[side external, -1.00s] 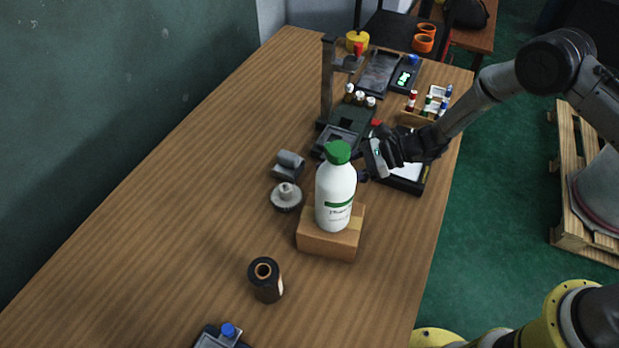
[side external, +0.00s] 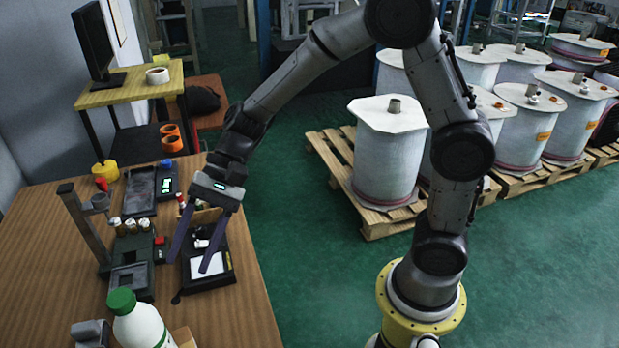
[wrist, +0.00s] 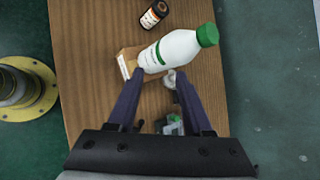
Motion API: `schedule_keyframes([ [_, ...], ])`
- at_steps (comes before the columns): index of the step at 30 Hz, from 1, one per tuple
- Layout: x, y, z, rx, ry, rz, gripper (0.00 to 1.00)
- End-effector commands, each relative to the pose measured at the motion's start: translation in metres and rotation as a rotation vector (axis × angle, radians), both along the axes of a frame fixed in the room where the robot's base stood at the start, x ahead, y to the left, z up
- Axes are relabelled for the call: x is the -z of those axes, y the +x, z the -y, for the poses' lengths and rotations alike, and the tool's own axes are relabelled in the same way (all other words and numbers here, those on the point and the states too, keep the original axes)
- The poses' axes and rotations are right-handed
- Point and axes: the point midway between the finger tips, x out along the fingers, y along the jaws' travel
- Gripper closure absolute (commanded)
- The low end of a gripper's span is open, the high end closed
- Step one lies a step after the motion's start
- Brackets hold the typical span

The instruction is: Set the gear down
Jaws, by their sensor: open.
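The gear is the small pale grey round piece (wrist: 171,80) by the white bottle in the wrist view. It is partly hidden by the bottle and my right finger. The gear does not show in the side view. My gripper (side external: 189,266) is open and empty, its two dark fingers pointing down over the black tray area in the side view. In the wrist view my gripper (wrist: 157,80) has its fingers apart, with the gear and part of the bottle beyond them.
The white green-capped bottle (side external: 139,320) is tall, near the wooden block (wrist: 128,62). The right front table strip is clear.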

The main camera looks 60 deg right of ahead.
Motion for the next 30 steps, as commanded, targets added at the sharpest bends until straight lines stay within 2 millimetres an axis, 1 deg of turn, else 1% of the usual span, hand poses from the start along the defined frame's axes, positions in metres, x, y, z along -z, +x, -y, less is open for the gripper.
schedule_keyframes([
  [1, -0.017, -0.020, 0.015, -0.060, -0.065, 0.087, 0.50],
  [3, -0.030, -0.045, 0.036, -0.144, -0.165, 0.193, 0.50],
  [5, -0.039, -0.067, 0.056, -0.213, -0.258, 0.282, 0.50],
  [6, -0.044, -0.081, 0.069, -0.257, -0.321, 0.340, 0.50],
  [8, -0.050, -0.101, 0.090, -0.320, -0.421, 0.422, 0.50],
  [9, -0.053, -0.113, 0.104, -0.359, -0.491, 0.476, 0.50],
  [12, -0.058, -0.142, 0.138, -0.447, -0.661, 0.592, 0.50],
  [15, -0.061, -0.162, 0.165, -0.513, -0.809, 0.675, 0.50],
  [19, -0.063, -0.178, 0.188, -0.568, -0.941, 0.736, 0.50],
  [21, -0.064, -0.183, 0.195, -0.583, -0.979, 0.751, 0.46],
  [24, -0.063, -0.185, 0.198, -0.594, -1.002, 0.757, 0.46],
  [30, -0.063, -0.185, 0.198, -0.594, -1.001, 0.756, 0.46],
])
